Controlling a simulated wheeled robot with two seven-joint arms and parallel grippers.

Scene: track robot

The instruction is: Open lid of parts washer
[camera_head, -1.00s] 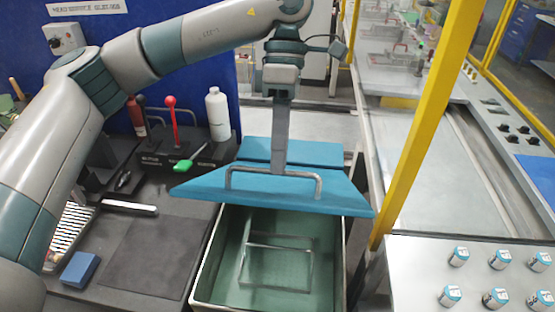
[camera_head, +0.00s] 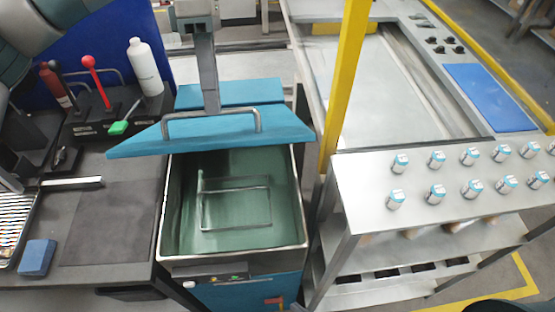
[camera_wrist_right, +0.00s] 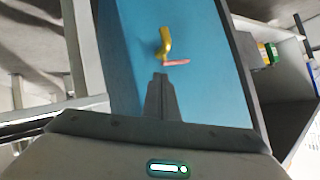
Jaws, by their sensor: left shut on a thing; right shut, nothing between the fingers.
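The parts washer (camera_head: 232,288) is a teal and steel tank with a greenish inside and a wire rack (camera_head: 235,208) in it. Its blue lid (camera_head: 275,127) is raised and tilted up at the back of the tank, leaving the opening uncovered. My left gripper (camera_head: 212,112) comes down from above and is shut on the lid's metal bar handle (camera_head: 178,125). My right gripper (camera_wrist_right: 161,80) shows in the right wrist view, shut and empty, in front of a blue panel with a yellow and red valve handle (camera_wrist_right: 165,45).
A steel rack (camera_head: 345,180) with several small canisters and a yellow post (camera_head: 345,85) stand close on the right.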

